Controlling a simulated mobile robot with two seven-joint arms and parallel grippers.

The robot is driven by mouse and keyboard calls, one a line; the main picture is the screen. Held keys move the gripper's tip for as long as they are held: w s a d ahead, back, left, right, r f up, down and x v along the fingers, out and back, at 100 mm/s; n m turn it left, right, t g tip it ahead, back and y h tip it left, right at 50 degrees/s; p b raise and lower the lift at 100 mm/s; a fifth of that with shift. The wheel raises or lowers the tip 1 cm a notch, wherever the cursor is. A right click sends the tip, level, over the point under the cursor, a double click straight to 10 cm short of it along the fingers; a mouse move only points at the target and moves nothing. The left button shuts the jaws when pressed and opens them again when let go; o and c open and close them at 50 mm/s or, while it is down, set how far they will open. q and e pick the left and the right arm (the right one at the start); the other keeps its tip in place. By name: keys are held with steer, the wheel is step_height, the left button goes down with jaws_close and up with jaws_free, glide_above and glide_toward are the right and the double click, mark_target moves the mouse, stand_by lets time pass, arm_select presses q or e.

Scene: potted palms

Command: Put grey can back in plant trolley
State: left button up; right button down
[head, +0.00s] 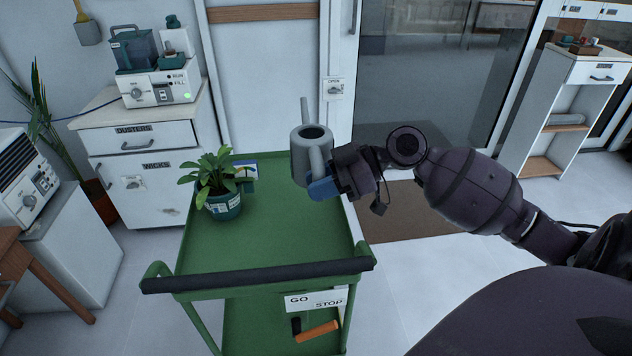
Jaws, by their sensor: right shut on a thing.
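The grey can (302,160) is a small watering can with a long spout that points up. My right gripper (322,188) is shut on the can's near right side, at or near its handle; the exact grip is partly hidden by the fingers. The can looks upright at the right part of the green plant trolley's (280,220) top shelf. I cannot tell whether its base touches the shelf. My left gripper is not in view.
A potted plant (223,205) stands on the trolley's left side, with a small blue and white item (245,170) behind it. The trolley's front has a black handle bar (260,276) and a GO/STOP sign (315,299). A white cabinet (145,165) stands behind left.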

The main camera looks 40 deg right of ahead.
step_height(320, 180, down, 15)
steer(key=b, duration=0.3)
steer(key=shift+f, duration=0.55)
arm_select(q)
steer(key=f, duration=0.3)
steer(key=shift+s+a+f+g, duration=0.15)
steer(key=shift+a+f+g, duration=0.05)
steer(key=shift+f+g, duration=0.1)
arm_select(e)
steer(key=shift+f, duration=0.15)
steer(key=c, duration=0.9)
jaws_free()
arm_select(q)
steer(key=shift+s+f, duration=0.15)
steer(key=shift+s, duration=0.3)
